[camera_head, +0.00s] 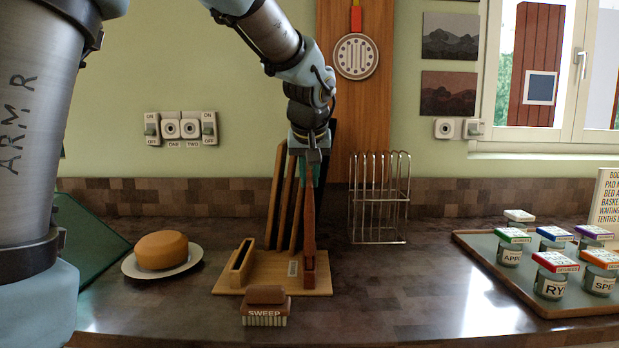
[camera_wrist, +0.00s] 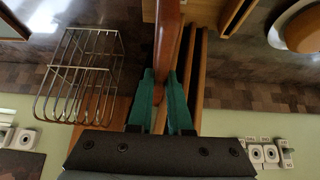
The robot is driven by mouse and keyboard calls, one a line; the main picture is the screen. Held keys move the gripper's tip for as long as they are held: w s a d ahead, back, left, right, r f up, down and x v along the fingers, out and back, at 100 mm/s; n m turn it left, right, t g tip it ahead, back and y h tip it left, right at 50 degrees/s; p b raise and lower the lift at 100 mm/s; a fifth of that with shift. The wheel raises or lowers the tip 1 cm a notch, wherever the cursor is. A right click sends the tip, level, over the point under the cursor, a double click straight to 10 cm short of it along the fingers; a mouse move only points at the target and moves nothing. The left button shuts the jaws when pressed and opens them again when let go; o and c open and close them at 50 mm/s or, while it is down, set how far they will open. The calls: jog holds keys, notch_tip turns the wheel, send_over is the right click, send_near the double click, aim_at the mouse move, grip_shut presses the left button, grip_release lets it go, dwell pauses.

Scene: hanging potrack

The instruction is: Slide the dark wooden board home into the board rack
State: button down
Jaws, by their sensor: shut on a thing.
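The dark wooden board (camera_head: 309,215), reddish-brown and seen nearly edge-on, stands close to upright above the right side of the board rack (camera_head: 262,284). My gripper (camera_head: 309,165) is shut on its upper end from above. In the wrist view the board (camera_wrist: 167,35) runs away between the green fingers of my gripper (camera_wrist: 160,100). The rack's left slot block (camera_head: 242,262) looks empty. Several other boards (camera_head: 286,205) lean behind, just left of the held board.
A wire rack (camera_head: 379,200) stands to the right at the back. A brush marked SWEEP (camera_head: 265,306) lies in front of the board rack. A plate (camera_head: 135,265) with a round loaf (camera_head: 162,250) is at left. A jar tray (camera_head: 480,250) is at right, with clear counter between.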

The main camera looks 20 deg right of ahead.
jog(key=shift+f+b, duration=1.55)
jog(key=shift+f, duration=0.4)
jog(key=c, duration=0.8)
grip_release()
jog(key=shift+o, duration=0.2)
jog(key=shift+r, duration=0.1)
jog(key=b+v, duration=0.1)
jog(key=v, duration=0.9)
jog(key=shift+s+a+r+b, duration=0.15)
jog(key=shift+s+r+b, duration=0.1)
jog(key=shift+r+b, duration=0.05)
